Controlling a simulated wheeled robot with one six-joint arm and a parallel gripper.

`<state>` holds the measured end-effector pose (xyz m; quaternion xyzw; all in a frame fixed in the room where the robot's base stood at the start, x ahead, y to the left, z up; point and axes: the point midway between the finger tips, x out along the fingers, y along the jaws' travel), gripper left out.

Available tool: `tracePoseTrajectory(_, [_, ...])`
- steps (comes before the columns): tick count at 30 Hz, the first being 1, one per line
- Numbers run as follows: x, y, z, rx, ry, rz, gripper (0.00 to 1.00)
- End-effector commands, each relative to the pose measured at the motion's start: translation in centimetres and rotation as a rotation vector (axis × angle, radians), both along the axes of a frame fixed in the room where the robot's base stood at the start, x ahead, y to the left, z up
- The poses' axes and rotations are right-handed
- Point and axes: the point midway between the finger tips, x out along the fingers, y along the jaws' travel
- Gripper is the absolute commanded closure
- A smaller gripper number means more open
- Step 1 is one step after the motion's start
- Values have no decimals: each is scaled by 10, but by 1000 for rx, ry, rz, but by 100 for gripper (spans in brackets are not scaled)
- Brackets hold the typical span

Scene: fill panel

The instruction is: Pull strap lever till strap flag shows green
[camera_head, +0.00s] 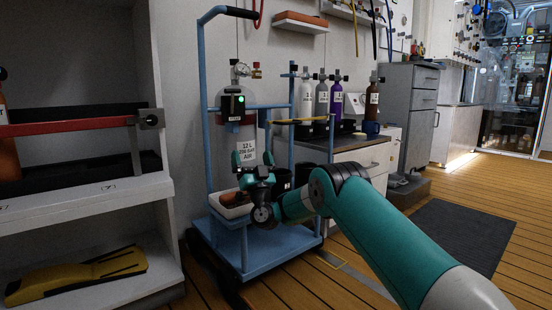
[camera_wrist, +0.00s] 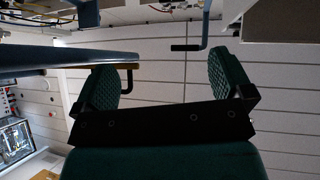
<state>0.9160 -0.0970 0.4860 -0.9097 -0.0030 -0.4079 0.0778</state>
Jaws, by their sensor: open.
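A grey cylinder (camera_head: 245,151) labelled AIR stands on a blue trolley (camera_head: 268,258). On the band is a black box (camera_head: 233,103) with a bright green spot (camera_head: 240,98). I cannot tell whether this spot is the strap flag, and I cannot make out the strap lever for certain. My gripper (camera_head: 253,157) is in front of the cylinder, below the band, with its fingers pointing up. In the wrist view, its green-padded fingers (camera_wrist: 165,70) are wide apart with nothing between them.
The trolley's blue posts (camera_head: 207,120) flank the cylinder. Several small bottles (camera_head: 322,98) stand on the cabinet at right. A shelf unit (camera_head: 85,195) with a red bar (camera_head: 70,127) is close at left. The wooden floor at right is clear around a dark mat (camera_head: 460,235).

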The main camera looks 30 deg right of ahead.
Motion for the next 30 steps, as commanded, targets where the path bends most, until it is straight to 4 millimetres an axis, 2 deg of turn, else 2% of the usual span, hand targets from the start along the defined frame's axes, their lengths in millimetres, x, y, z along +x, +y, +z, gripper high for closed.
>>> tracePoseTrajectory(3, [3,9,-6,-3,-3,11,2])
tracePoseTrajectory(17, [2,10,-2,-6,-1,15,2])
tracePoseTrajectory(20, [-5,29,30,-19,42,63,2])
tracePoseTrajectory(23, [-10,63,78,-35,175,181,2])
tracePoseTrajectory(25, [-19,90,113,-74,323,267,2])
tracePoseTrajectory(28, [-47,129,152,-147,565,396,2])
tracePoseTrajectory(30, [-78,153,173,-199,733,479,2])
